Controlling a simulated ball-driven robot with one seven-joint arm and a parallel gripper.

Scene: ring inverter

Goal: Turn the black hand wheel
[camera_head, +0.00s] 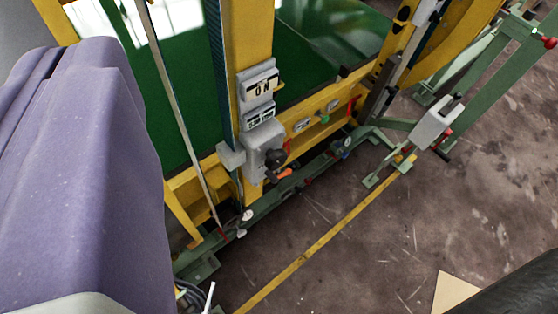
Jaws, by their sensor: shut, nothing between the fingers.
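A small black round part, which looks like the black hand wheel (275,157), sits on the front of a grey box (258,142) on the yellow post (247,40), near the middle of the view. An orange grip (284,174) shows just below it; I cannot tell whether it belongs to the wheel. The fingers of my gripper do not show, so its place relative to the wheel cannot be seen.
Above the wheel are an "ON" sign (258,86) and a small display (258,117). A red lever (287,148) is beside it. A green rail (320,164) runs along the machine's foot. A yellow floor line (316,243) crosses mostly clear brown floor (375,245). A green frame (490,85) stands right.

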